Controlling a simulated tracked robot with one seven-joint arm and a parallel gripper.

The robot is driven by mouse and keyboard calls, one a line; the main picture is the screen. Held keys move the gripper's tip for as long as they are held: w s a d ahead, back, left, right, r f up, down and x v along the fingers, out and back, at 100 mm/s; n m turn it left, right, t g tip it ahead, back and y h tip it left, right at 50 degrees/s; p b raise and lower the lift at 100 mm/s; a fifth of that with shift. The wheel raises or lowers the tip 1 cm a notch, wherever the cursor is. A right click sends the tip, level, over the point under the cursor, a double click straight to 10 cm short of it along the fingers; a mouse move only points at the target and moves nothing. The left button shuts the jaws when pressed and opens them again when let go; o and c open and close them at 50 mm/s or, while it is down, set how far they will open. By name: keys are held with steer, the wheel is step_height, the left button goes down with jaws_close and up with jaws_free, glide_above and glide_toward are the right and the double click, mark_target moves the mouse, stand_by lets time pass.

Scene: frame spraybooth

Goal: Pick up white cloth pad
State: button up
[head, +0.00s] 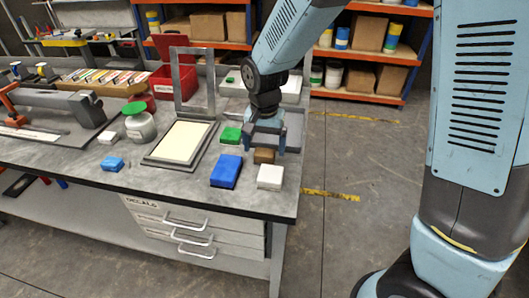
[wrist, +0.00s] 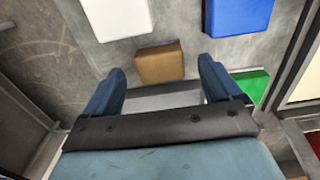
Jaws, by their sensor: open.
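A white block-shaped pad (head: 270,176) lies near the right front corner of the grey bench. It also shows at the top left of the wrist view (wrist: 115,16), cut off by the frame edge. My gripper (head: 265,143) points down over the bench behind the pad, with a brown block (head: 264,156) between them. In the wrist view my gripper (wrist: 162,70) has its two blue fingers spread apart with nothing held. The brown block (wrist: 160,63) lies just beyond the fingertips, and the white pad is farther out to the left.
A blue block (head: 226,171) lies left of the white pad, and a green block (head: 231,135) lies left of my gripper. A grey hinged frame (head: 181,141) stands farther left. A smaller white block (head: 108,137) is near the bottle. The bench's right edge is close to the pad.

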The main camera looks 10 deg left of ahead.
mark_target(265, 152)
step_height(265, 152, up, 8)
steer(key=r, duration=0.1)
steer(key=d+r+t, duration=0.1)
steer(key=d+r, duration=0.4)
steer(key=d, duration=0.3)
steer(key=s+d+r+t, duration=0.1)
steer(key=s+d+r, duration=0.2)
steer(key=d, duration=0.4)
steer(key=s+d+r+t, duration=0.2)
steer(key=s+d+r, duration=0.1)
steer(key=s+d, duration=0.2)
steer(key=s+d+r+t, duration=0.1)
steer(key=s+d, duration=0.3)
steer(key=d, duration=0.5)
steer(key=shift+d+r+n, duration=0.35)
steer(key=shift+r+n, duration=0.05)
steer(key=shift+r, duration=0.5)
steer(key=shift+s+d+t, duration=0.3)
steer(key=shift+s, duration=0.15)
steer(key=shift+c, duration=0.2)
steer(key=shift+c, duration=0.4)
